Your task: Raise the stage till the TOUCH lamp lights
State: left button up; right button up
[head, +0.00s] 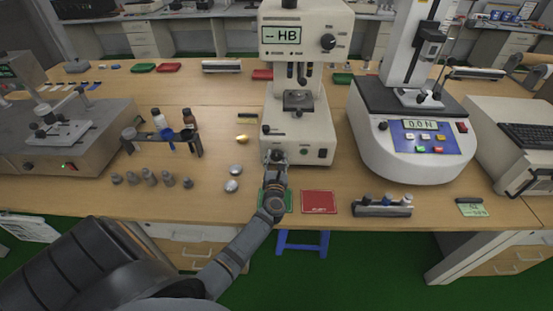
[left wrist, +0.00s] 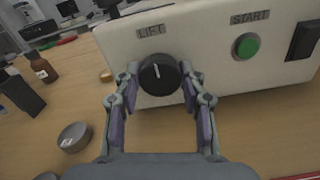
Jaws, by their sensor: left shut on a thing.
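The hardness tester (head: 297,135) stands in the middle of the bench, its display reading "-- HB". Its stage (head: 298,98) sits below the indenter, with a gap that I cannot measure. The black LIFT knob (left wrist: 160,74) is on the tester's front panel, its white pointer line near the top. My left gripper (left wrist: 158,80) is around the knob, one finger on each side, and shut on it. In the head view the left gripper (head: 276,157) hides the knob. I cannot make out a TOUCH lamp. The right gripper is not in view.
Right of the knob are the green START button (left wrist: 246,46) and a black switch (left wrist: 304,40). A force tester (head: 412,130) stands to the right. A bottle rack (head: 163,140), several weights (head: 150,177) and round metal samples (head: 232,186) lie left. A red mat (head: 319,202) lies in front.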

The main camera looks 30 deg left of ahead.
pick_arm(q)
jog(key=shift+c, duration=0.3)
jog(key=m+p, duration=0.2)
jog(key=m, duration=0.2)
jog(key=shift+r, duration=0.1)
jog(key=m+p, duration=0.3)
jog(key=m, duration=0.2)
jog(key=m+p, duration=0.2)
jog(key=m, duration=0.3)
jog(key=shift+m, duration=0.4)
jog(key=m+p, duration=0.1)
jog(key=m, duration=0.1)
jog(key=m+p, duration=0.1)
jog(key=m, duration=0.1)
jog(key=shift+f+m, duration=0.2)
jog(key=shift+m, duration=0.2)
jog(key=o, duration=1.1)
jog(key=shift+o, duration=0.2)
